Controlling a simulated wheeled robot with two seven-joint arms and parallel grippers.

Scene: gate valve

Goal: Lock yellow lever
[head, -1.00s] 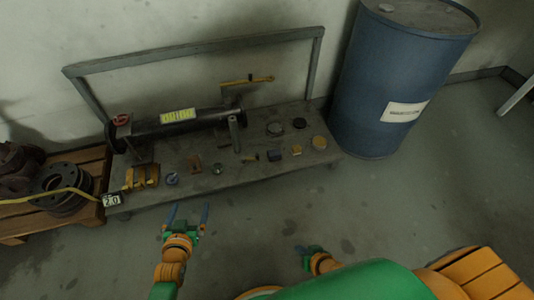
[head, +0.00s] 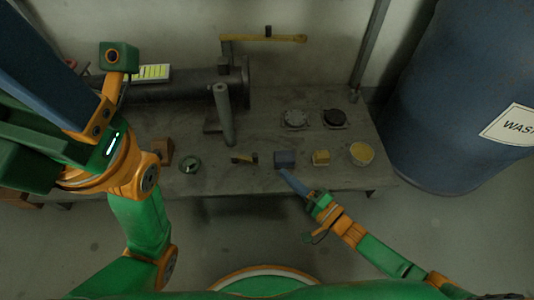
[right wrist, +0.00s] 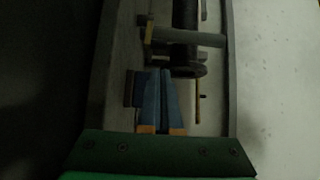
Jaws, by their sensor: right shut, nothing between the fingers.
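The yellow lever (head: 265,38) is a long thin bar near the back wall, above the right end of the dark pipe (head: 190,90). It lies roughly level across the head view. In the right wrist view the lever (right wrist: 197,105) shows as a thin strip beside the pipe's flange.
A blue drum (head: 455,90) stands at the right. The floor in front is clear.

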